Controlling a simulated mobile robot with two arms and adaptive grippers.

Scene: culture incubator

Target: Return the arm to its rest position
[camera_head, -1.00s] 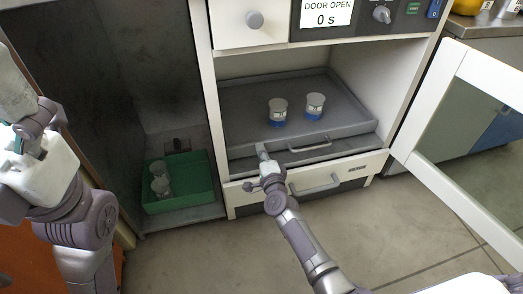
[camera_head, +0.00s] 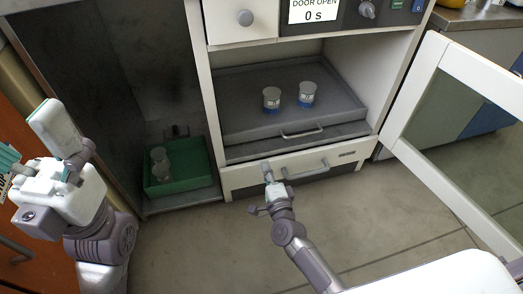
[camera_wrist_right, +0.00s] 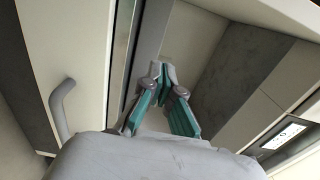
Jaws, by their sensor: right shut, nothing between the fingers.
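My right gripper (camera_head: 267,170) is shut and empty in front of the incubator's lower drawer front (camera_head: 240,178), just left of its handle (camera_head: 305,169). I cannot tell whether it touches the drawer. In the right wrist view its teal-padded fingers (camera_wrist_right: 163,78) meet at the tips with nothing between them. My right arm reaches up from the bottom of the head view. My left gripper (camera_head: 25,140) is at the left edge, partly cut off, with its fingers spread apart and nothing seen between them.
The incubator door (camera_head: 440,150) stands open at the right. Two lidded cups (camera_head: 271,99) (camera_head: 306,94) stand on the grey tray (camera_head: 240,118) inside. A green bin (camera_head: 190,184) with cups sits in the dark bay at left. Floor (camera_head: 385,215) is clear in front.

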